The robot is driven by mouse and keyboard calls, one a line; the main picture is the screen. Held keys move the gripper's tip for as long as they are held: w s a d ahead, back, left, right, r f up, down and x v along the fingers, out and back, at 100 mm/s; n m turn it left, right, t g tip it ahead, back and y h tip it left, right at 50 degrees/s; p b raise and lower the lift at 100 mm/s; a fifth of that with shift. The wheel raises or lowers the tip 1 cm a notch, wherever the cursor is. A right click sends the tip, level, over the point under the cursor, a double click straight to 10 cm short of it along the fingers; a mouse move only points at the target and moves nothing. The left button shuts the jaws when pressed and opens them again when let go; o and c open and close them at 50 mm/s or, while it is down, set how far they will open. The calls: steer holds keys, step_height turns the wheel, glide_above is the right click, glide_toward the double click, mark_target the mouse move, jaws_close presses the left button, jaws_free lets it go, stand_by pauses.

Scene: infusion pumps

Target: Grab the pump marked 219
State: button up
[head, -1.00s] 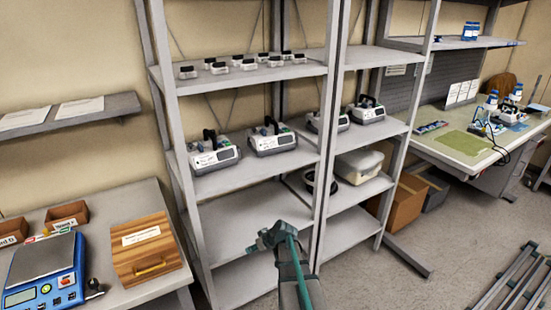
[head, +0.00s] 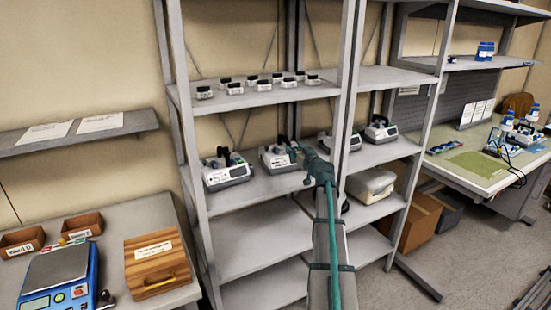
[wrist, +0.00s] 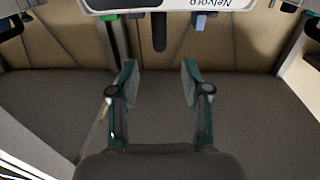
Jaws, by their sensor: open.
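Several white and grey infusion pumps with dark handles stand on the middle shelf in the head view: a left one (head: 228,174), one beside it (head: 272,160), and two farther right (head: 326,144) (head: 381,130). No number 219 is readable, so I cannot tell which pump bears it. My teal gripper (head: 302,152) is raised at shelf height, partly covering the second pump's right side. In the wrist view my gripper (wrist: 160,78) is open and empty. A white pump front with upside-down lettering (wrist: 205,4) shows at the top edge, beyond the fingertips; most of it is cut off.
Small devices (head: 250,86) line the shelf above. Shelf uprights (head: 349,90) stand close to my arm. The lower shelf (head: 255,240) is bare. A scale (head: 50,277) and a wooden box (head: 157,264) sit on the left bench.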

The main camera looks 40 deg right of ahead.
mark_target(285, 139)
steer(key=p+x, duration=0.1)
steer(key=x, duration=0.3)
steer(key=shift+w+d+r+p, duration=0.15)
steer(key=shift+w+p, duration=0.1)
steer(key=shift+p, duration=0.1)
steer(key=shift+f+p+x, duration=0.2)
steer(key=shift+p+x, duration=1.65)
steer(key=shift+x, duration=1.25)
jaws_close()
steer(key=shift+r, duration=0.1)
